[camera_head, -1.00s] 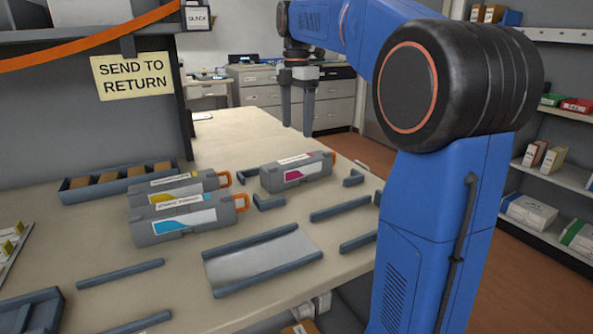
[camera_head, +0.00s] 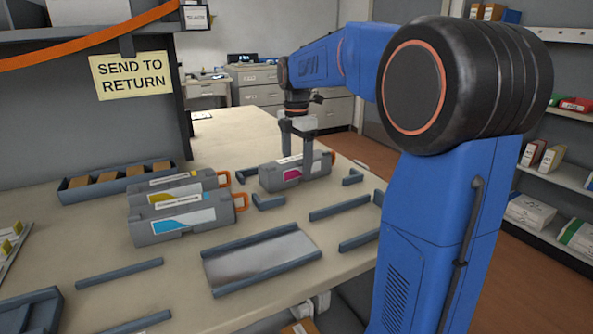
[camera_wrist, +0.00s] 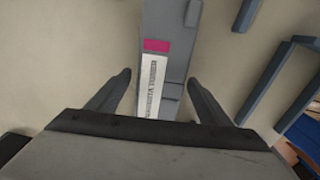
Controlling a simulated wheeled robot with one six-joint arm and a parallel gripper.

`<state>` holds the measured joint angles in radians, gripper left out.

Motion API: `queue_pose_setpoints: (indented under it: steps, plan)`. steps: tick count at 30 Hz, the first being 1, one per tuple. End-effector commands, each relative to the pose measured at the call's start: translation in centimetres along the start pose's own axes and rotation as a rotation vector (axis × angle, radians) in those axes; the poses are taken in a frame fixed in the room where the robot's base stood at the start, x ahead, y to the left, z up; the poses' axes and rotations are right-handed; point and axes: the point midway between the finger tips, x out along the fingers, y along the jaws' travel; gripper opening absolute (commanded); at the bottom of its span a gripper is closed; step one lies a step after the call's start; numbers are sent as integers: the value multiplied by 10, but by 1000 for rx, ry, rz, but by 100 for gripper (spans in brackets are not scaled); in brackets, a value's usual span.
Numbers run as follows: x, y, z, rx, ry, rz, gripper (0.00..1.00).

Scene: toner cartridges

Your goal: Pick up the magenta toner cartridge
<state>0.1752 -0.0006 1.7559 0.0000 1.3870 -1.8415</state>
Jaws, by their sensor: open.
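The magenta toner cartridge (camera_head: 292,174) is a grey block with a magenta patch, lying on the table at the far right of the cartridge group. In the wrist view the cartridge (camera_wrist: 158,75) runs up the middle, with its magenta patch and white label showing. My gripper (camera_head: 297,150) is over the cartridge, pointing down. Its two open fingers stand on either side of the body in the wrist view, with a gap on each side; my gripper (camera_wrist: 158,85) holds nothing.
A cyan cartridge (camera_head: 180,220) and a yellow cartridge (camera_head: 178,187) lie to the left. Grey rails (camera_head: 340,207) and a metal plate tray (camera_head: 262,262) lie in front. A tray of brown blocks (camera_head: 75,195) stands at the back left. The table behind the cartridges is clear.

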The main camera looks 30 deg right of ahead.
Motion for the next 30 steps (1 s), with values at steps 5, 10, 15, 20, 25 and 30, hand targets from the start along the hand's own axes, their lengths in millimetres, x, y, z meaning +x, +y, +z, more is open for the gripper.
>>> queue_pose_setpoints:
  steps: [5,10,15,20,25,30]
  plan:
    - [11,0,0,0,0,0,73]
    - [12,0,0,0,0,0,73]
    - [11,0,0,0,0,0,42]
    - [11,0,0,0,-1,2,8]
    - [10,0,0,0,-1,2,8]
    - [2,1,0,0,-1,4,8]
